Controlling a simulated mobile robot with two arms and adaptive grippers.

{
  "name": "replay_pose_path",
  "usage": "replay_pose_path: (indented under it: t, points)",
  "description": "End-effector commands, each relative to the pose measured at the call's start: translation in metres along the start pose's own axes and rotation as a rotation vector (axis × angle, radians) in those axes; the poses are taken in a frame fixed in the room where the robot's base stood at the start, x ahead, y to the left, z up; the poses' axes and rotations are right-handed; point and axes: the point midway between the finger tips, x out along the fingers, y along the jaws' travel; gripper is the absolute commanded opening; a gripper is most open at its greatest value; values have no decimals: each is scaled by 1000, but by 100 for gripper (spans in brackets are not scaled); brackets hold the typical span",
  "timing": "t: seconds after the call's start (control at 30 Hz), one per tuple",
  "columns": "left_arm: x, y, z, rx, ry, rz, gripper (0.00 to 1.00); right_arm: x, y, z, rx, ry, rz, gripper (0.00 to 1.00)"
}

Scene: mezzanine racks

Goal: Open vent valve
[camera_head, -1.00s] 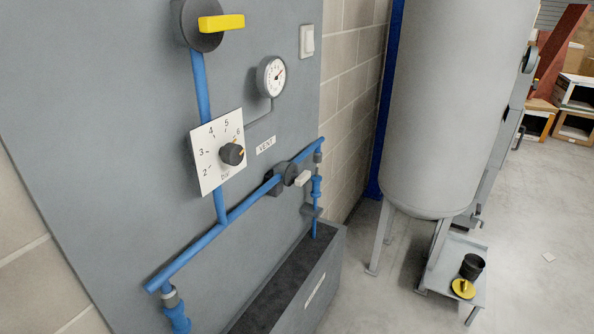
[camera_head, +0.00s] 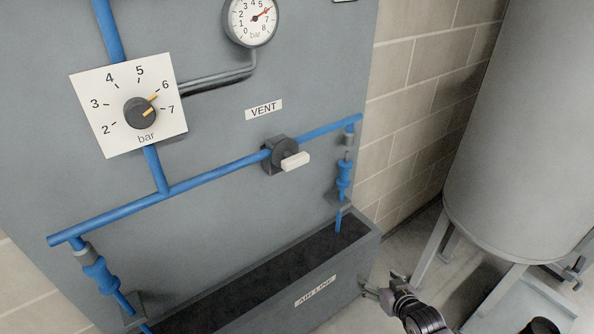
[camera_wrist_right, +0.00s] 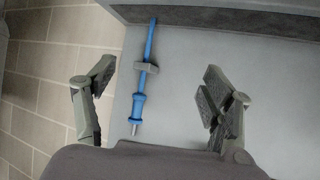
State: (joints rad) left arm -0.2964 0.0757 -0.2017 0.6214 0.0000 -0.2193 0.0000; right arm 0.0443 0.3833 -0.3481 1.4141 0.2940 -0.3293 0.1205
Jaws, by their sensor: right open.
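The vent valve (camera_head: 276,157) is a dark round body on the blue pipe, below the VENT label (camera_head: 264,110). Its white lever handle (camera_head: 295,161) stands out in front and looks roughly parallel to the pipe. My right gripper (camera_head: 376,291) is low at the right, by the grey trough's end, below and right of the valve and apart from it. In the right wrist view its two fingers (camera_wrist_right: 155,105) are spread with nothing held. A blue hose fitting (camera_wrist_right: 140,98) shows beyond them. The valve is not visible there. My left gripper is not in view.
A bar dial (camera_head: 128,109) with a black knob and a round gauge (camera_head: 250,18) are on the grey panel. The trough (camera_head: 330,278) runs below the pipe (camera_head: 215,175). A grey tank (camera_head: 525,150) on legs stands right. Open floor lies between tank and trough.

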Motion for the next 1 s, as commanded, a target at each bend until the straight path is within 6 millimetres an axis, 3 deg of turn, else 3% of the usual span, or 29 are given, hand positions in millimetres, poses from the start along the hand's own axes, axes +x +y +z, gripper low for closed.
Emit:
replay_pose_path:
  t: [0.03,0.1,0.2,0.3,0.43,0.6,0.77,1.0]
  points:
    - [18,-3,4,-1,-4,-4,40,1,-9,-53,-16,105,-40,80]
    - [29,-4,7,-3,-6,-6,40,-14,-27,-121,-31,223,-104,80]
    - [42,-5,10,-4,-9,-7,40,-48,-59,-195,-58,359,-199,80]
    - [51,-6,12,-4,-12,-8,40,-86,-89,-241,-87,455,-284,80]
    - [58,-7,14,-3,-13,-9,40,-121,-116,-270,-115,521,-360,80]
    - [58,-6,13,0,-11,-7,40,-135,-130,-284,-125,549,-394,80]
    - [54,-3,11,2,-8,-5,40,-119,-138,-298,-124,551,-395,80]
    - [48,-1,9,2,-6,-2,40,-79,-159,-322,-123,550,-394,80]
